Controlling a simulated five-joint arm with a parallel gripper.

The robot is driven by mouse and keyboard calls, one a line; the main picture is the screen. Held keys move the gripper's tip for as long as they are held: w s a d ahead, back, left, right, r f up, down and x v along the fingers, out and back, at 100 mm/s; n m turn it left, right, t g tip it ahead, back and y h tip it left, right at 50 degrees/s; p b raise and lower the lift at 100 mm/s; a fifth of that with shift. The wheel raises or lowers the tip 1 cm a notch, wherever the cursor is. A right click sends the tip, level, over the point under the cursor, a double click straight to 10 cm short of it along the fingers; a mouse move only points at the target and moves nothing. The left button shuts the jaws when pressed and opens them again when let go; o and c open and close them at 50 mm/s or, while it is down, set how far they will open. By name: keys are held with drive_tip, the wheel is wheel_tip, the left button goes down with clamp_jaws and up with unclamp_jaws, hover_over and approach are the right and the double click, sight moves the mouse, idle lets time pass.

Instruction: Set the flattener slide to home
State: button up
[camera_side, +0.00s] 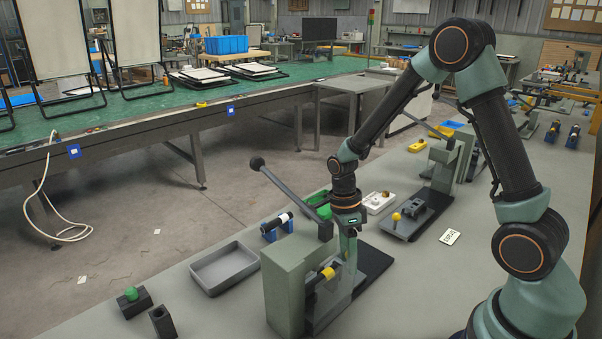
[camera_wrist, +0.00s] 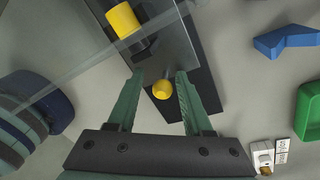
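A grey-green bench fixture (camera_side: 287,287) with a long ball-ended lever (camera_side: 290,188) stands at the front of the bench; I take it for the flattener. A yellow cylinder (camera_side: 328,273) shows on its side, and also in the wrist view (camera_wrist: 123,20). A small yellow ball knob (camera_wrist: 162,90), likely the slide's, shows between my fingers over a dark base plate (camera_wrist: 197,98). My gripper (camera_wrist: 160,78) is open, its fingers on either side of the knob with gaps visible. In the side view my gripper (camera_side: 346,256) is low beside the fixture and hides the knob.
A grey tray (camera_side: 224,268) lies left of the fixture, with dark blocks (camera_side: 134,301) near the front edge. Another fixture with a yellow ball knob (camera_side: 396,217) stands behind, next to a white tray (camera_side: 378,202). A white label card (camera_side: 450,237) lies to the right.

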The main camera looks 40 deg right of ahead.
idle(0.3)
wheel_tip(320, 180, up, 12)
drive_tip(key=w, duration=0.2)
drive_tip(key=shift+d, duration=0.15)
idle(0.3)
drive_tip(key=s+a+r+n+t, duration=0.2)
drive_tip(key=s+r+n+t, duration=0.1)
drive_tip(key=n, duration=0.9)
drive_tip(key=s+a+r+n+t, duration=0.2)
drive_tip(key=s+r+n+t, duration=0.2)
drive_tip(key=n, duration=0.8)
wheel_tip(320, 180, up, 3)
drive_tip(key=shift+f+n+t, duration=0.2)
drive_tip(key=shift+n+t, duration=0.1)
